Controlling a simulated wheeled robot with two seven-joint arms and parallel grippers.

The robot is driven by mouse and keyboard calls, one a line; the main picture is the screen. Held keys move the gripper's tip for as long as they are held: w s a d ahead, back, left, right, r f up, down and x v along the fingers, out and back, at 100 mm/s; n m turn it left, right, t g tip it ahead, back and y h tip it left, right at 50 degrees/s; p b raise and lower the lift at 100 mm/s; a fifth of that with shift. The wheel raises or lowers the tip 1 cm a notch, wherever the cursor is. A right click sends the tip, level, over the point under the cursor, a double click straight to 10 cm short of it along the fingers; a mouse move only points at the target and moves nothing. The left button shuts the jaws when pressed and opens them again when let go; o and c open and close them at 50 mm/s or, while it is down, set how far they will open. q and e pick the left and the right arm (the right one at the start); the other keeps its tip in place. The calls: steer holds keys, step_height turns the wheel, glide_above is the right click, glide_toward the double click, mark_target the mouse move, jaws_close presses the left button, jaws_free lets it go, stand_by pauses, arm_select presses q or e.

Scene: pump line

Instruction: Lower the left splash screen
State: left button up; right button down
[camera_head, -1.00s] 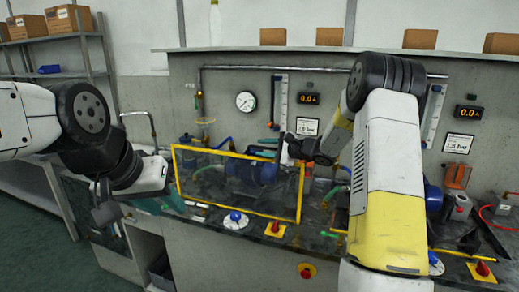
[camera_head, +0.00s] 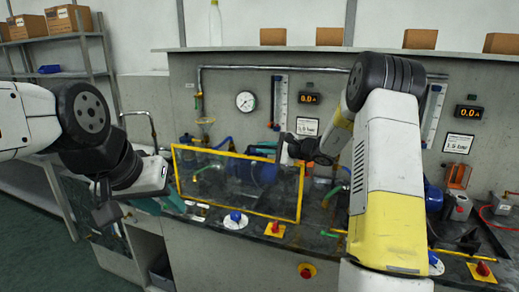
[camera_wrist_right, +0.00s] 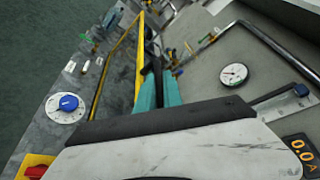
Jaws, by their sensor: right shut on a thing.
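The left splash screen (camera_head: 238,212) is a clear panel in a yellow frame. It stands up from the bench in front of a blue pump (camera_head: 265,172). The yellow frame also shows in the right wrist view (camera_wrist_right: 139,62). My right gripper (camera_head: 285,152) is at the screen's top edge, near its right corner. Its teal fingers (camera_wrist_right: 159,88) are shut on a dark piece beside the yellow frame, seemingly the screen's handle; the exact contact is partly hidden. My left gripper (camera_head: 172,203) is left of the screen, low by the bench edge; its finger gap is not clear.
A blue knob on a white disc (camera_head: 236,218) and a red knob on a yellow plate (camera_head: 275,229) sit before the screen. A red button (camera_head: 307,271) is on the bench front. A gauge (camera_head: 246,101) and tubes are behind. My right arm hides the middle bench.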

mark_target(279, 201)
stand_by(0.9)
step_height(279, 201, down, 22)
steer(key=shift+f, duration=0.1)
stand_by(0.3)
steer(key=c, duration=1.5)
jaws_free()
steer(key=shift+s+d, duration=0.1)
steer(key=v, duration=0.7)
steer(key=shift+s+d, duration=0.2)
steer(key=shift+r, duration=0.25)
